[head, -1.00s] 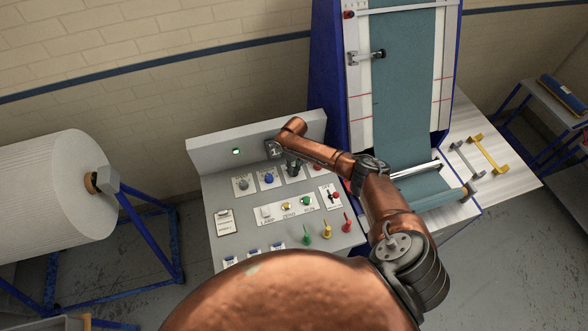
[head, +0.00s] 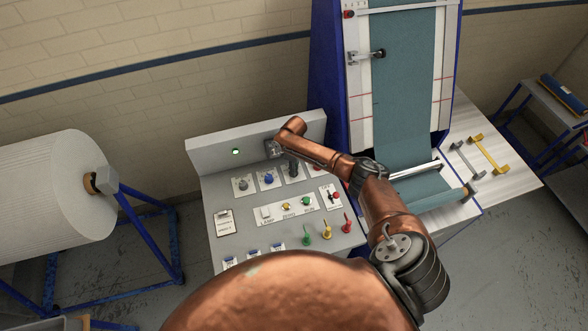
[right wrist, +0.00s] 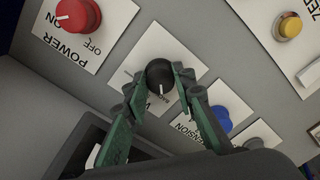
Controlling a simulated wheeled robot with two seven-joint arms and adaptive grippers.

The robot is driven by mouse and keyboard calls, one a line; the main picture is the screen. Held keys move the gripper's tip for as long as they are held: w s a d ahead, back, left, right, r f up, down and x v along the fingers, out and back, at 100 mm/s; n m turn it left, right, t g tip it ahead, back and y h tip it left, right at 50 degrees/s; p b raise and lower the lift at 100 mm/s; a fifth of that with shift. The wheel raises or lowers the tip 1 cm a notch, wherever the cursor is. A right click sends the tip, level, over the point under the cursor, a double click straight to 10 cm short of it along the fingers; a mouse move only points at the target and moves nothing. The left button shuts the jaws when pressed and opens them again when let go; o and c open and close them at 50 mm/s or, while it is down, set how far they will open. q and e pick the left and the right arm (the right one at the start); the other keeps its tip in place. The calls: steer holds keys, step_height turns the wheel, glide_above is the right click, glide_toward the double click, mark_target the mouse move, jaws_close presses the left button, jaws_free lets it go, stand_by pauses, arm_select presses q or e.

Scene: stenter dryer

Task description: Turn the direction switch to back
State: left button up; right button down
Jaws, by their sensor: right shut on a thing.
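The direction switch is a round black knob (right wrist: 159,70) on a white label plate (right wrist: 150,48) in the right wrist view. A white mark on the knob points toward the bottom of that picture, near small lettering that I cannot fully read. My right gripper (right wrist: 160,78) has its green-sided fingers on both sides of the knob and is shut on it. In the head view the right gripper (head: 293,169) reaches down to the console (head: 234,189) in the back row of controls, hiding the knob. My left gripper is not in view.
A red power knob (right wrist: 77,14) and a blue tension knob (right wrist: 221,118) flank the switch closely. Green (head: 306,234), yellow (head: 326,229) and red (head: 347,223) levers stand at the console's front. A white roll (head: 55,187) is at left.

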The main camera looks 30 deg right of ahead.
steer(key=c, duration=1.6)
jaws_free()
step_height(320, 180, up, 12)
steer(key=shift+d, duration=0.1)
